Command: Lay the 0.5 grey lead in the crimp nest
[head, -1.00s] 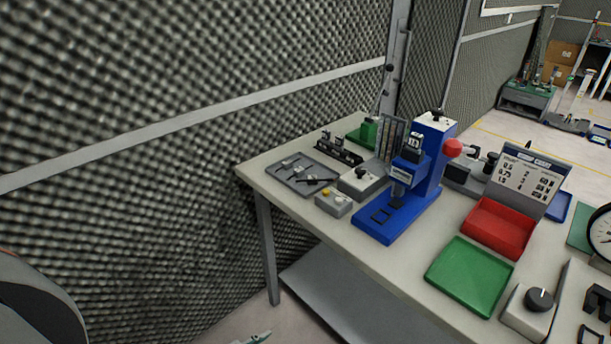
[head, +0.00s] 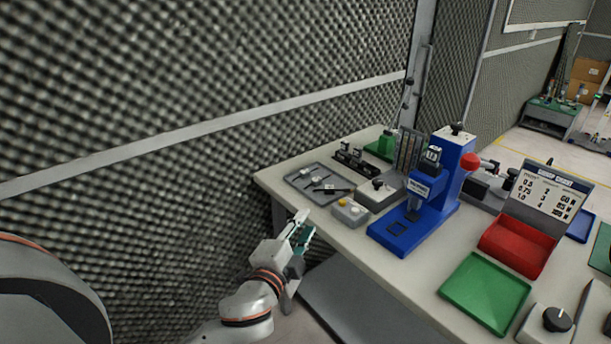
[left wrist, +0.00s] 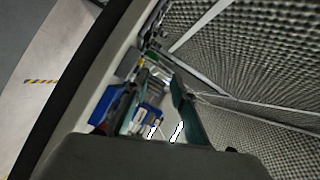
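The blue crimp press (head: 432,205) stands on the bench, with a small dark block low at its front that may be the crimp nest (head: 412,214). I cannot pick out the 0.5 grey lead for certain. A grey tray (head: 300,178) near the bench's left end holds small parts and a dark thin piece (head: 332,189). My left gripper (head: 302,228) is just off the bench's front left edge, below the tray in the picture. In the left wrist view its fingers (left wrist: 155,112) stand apart with nothing visible between them. My right gripper is out of view.
A green tray (head: 485,293) and red bin (head: 517,246) lie to the right. The textured foam wall (head: 150,180) is close on the left.

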